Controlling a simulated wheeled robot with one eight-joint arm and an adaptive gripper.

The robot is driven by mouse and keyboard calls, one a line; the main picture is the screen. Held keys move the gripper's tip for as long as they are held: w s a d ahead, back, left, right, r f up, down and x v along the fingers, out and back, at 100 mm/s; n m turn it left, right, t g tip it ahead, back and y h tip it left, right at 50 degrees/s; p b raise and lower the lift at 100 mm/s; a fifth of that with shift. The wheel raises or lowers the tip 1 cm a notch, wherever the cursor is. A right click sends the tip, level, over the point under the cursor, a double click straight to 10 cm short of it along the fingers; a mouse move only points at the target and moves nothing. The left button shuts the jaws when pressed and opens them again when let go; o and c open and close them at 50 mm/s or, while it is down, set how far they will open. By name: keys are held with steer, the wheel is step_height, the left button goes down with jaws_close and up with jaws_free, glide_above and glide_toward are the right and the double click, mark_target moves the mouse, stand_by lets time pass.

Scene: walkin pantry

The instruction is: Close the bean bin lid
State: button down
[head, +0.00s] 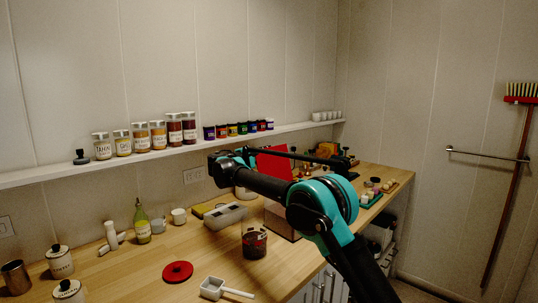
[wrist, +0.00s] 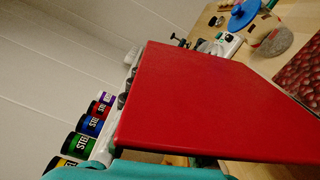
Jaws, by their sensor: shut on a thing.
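The bean bin's red lid (head: 274,163) stands raised behind my arm in the head view. In the wrist view the lid (wrist: 205,105) is a large flat red panel, tilted up, with dark red beans (wrist: 302,75) in the open bin beside it. The bin's body (head: 281,222) is a brown box on the counter, partly hidden by my arm. My gripper (head: 250,154) is at the lid's left side, mostly hidden in the head view. Its teal part (wrist: 150,171) meets the lid's lower edge in the wrist view, and it is shut on the lid.
A grey container (head: 225,216), a dark red jar (head: 254,243), a red disc (head: 178,271) and a white scoop (head: 213,288) lie on the counter in front. A wall shelf (head: 60,172) with several jars runs behind my gripper.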

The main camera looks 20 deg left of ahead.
steer(key=shift+d, duration=0.1)
stand_by(0.4)
steer(key=shift+s+d+r+m, duration=0.25)
steer(key=shift+d+m, duration=0.1)
steer(key=shift+m, duration=0.15)
steer(key=s+d+m, duration=0.4)
steer(key=d+m, duration=0.3)
steer(key=d, duration=0.1)
steer(key=s+d+f+m, duration=0.4)
steer(key=d+f+m, duration=0.4)
steer(key=f+m, duration=0.1)
steer(key=shift+s+d+f+m, duration=0.15)
steer(key=shift+d+f+m, duration=0.15)
steer(key=shift+m, duration=0.4)
steer(key=c, duration=1.4)
jaws_free()
